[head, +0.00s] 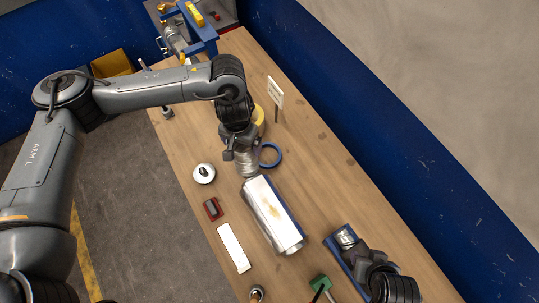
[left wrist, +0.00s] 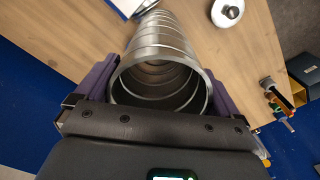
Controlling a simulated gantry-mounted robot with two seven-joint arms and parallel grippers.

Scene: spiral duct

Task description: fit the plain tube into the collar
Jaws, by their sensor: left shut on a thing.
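My left gripper (head: 241,152) is shut on a ribbed metal spiral tube (head: 247,166), which points down toward the bench. In the left wrist view the tube (left wrist: 160,42) lies between the two purple fingers, its round open end facing the camera. A long silver piece (head: 270,212), smooth-looking, lies on a blue support just below the held tube; I cannot tell whether they touch. A short silver piece (head: 345,237) sits in a blue holder beside my right gripper (head: 359,253). Its fingers are too small and dark to read. I cannot tell which piece is the collar.
A blue ring (head: 269,155), a white round canister (head: 204,173), a dark red box (head: 212,209) and a white strip (head: 233,247) lie on the wooden bench. A small sign (head: 275,92) stands behind. A green object (head: 320,284) is near the front. The bench's right side is clear.

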